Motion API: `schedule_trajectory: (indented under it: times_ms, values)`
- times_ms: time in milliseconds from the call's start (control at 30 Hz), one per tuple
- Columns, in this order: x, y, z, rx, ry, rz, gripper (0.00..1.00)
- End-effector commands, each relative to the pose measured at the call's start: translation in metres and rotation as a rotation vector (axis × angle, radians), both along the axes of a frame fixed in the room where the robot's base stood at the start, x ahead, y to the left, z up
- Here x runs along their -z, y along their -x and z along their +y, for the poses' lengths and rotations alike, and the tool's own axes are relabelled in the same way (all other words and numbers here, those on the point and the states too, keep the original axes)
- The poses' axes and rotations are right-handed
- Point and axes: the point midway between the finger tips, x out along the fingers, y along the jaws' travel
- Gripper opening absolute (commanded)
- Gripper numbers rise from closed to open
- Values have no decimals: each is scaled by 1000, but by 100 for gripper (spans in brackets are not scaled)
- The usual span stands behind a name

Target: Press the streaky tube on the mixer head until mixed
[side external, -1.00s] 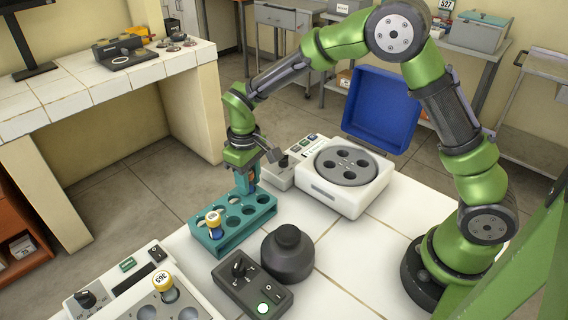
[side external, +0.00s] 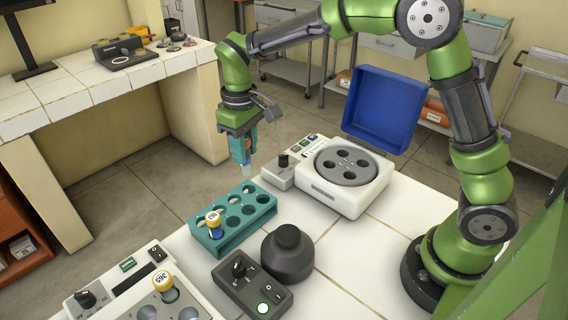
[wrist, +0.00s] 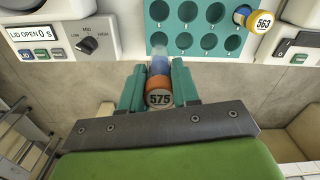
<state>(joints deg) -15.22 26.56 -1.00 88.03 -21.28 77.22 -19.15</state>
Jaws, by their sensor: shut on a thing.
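My gripper (side external: 238,142) is shut on an orange-capped tube marked 575 (wrist: 159,97). The mixer, a dark round unit with a small head on top (side external: 288,252), stands right of the rack, apart from my gripper. The fingers hide part of the tube.
A yellow-capped tube marked 563 (wrist: 258,20) stands in the rack's near end; the other holes look empty. A white centrifuge (side external: 335,195) stands behind.

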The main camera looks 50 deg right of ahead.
Motion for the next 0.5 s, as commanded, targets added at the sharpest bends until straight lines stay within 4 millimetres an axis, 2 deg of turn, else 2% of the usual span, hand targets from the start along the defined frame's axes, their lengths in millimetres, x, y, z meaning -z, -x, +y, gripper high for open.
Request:
schedule_trajectory:
  times_ms: [67,167,333,500]
  values:
    - [-16,2,8,-17,-2,-6,1]
    - [-35,18,25,-64,-3,-5,1]
    - [-58,78,54,-221,-3,-4,1]
    - [-62,142,66,-396,-1,-2,1]
